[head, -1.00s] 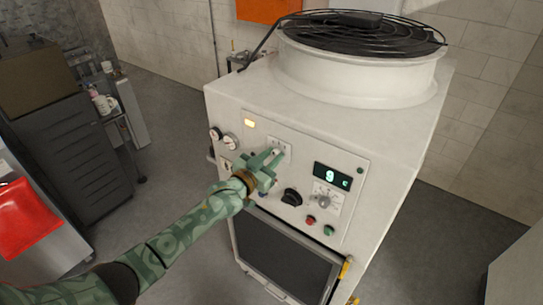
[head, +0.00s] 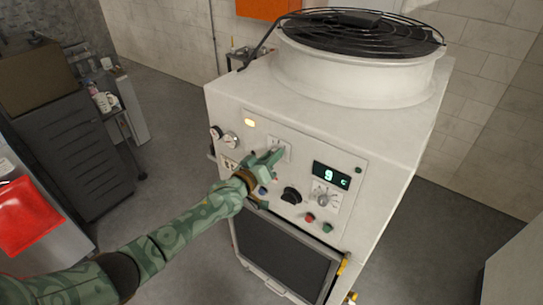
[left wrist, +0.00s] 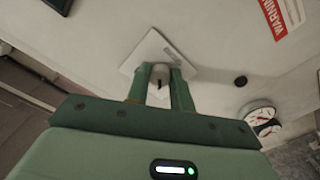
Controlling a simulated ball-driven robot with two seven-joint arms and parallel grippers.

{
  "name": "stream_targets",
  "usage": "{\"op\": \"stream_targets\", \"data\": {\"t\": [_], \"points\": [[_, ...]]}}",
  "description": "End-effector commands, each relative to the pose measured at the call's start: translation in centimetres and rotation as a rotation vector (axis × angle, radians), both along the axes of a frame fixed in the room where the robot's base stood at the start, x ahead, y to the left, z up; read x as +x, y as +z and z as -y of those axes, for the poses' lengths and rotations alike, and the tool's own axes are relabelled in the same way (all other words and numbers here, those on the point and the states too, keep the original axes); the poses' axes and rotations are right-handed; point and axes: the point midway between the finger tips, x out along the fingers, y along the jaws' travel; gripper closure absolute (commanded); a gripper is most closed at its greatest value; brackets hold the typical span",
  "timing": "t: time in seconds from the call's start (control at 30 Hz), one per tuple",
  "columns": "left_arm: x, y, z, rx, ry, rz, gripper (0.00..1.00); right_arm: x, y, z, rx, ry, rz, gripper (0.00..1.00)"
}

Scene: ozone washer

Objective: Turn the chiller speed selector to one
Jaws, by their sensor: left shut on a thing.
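The chiller (head: 320,180) is a white cabinet with a control panel on its front. The selector's pale square plate (head: 283,143) is at the panel's upper middle, partly covered by my left gripper (head: 272,158). In the left wrist view the plate (left wrist: 148,47) looks like a tilted diamond. A small grey knob (left wrist: 160,72) with a dark mark stands on it, between the fingers of my left gripper (left wrist: 160,88). The fingers are shut on the knob. The plate's markings are too small to read. My right gripper is not in view.
The panel also carries a display (head: 331,175) reading 9, a black knob (head: 291,195), a grey dial (head: 322,200), red and green buttons, and gauges (head: 230,140) at left. A caged fan (head: 360,32) tops the cabinet.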

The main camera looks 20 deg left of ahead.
Motion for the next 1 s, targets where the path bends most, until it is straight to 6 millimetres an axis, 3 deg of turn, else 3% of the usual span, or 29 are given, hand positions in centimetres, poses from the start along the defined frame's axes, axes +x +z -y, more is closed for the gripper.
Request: {"op": "stream_targets", "data": {"t": [0.5, 0.53, 0.6, 0.87, 1.0], "points": [[0.0, -0.1, 0.0, -0.018, -0.001, -0.01, 1.0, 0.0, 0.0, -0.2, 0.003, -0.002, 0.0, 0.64], [0.0, -0.1, 0.0, -0.018, -0.001, -0.01, 0.69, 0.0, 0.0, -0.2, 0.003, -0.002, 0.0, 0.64], [0.0, -0.1, 0.0, -0.017, -0.001, -0.009, 0.55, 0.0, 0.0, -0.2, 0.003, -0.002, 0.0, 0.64], [-0.1, -0.1, 0.0, -0.018, -0.001, -0.007, 0.55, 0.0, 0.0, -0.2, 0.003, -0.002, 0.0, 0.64], [-1.2, -0.1, -0.4, -0.018, 0.0, -0.009, 0.55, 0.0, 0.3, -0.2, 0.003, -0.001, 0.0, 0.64]]}}
